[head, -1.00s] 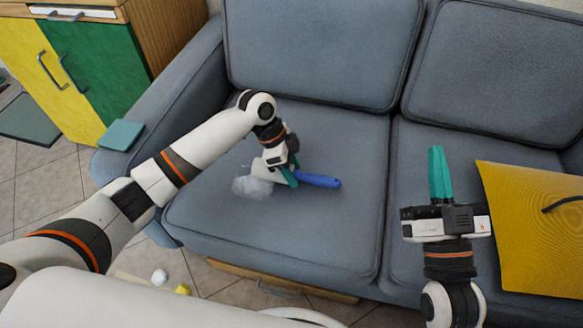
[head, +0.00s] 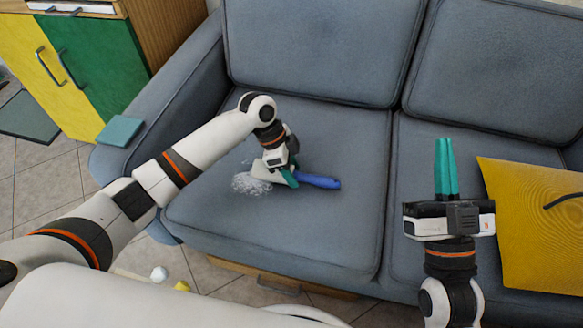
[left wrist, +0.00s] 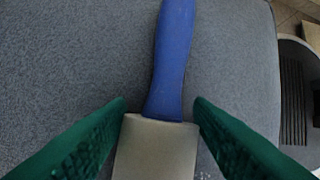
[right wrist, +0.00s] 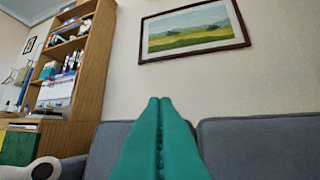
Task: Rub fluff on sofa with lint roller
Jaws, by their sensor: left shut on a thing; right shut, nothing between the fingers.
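The lint roller has a blue handle (head: 320,182) and a pale roller head (head: 268,173). My left gripper (head: 291,178) is shut on the lint roller near where handle and head meet. The handle points right, and the head lies at the fluff. In the left wrist view the handle (left wrist: 173,60) runs up between the fingers. The white fluff (head: 248,184) is a thin speckled patch on the left seat of the grey-blue sofa (head: 290,235), partly hidden by the roller head. My right gripper (head: 444,142) is shut and empty above the right seat.
A yellow cushion (head: 525,210) lies on the right seat, beside my right gripper. A flat teal square (head: 119,131) rests on the left armrest. A yellow and green cabinet (head: 95,70) stands at the left. Small white and yellow items lie on the floor in front.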

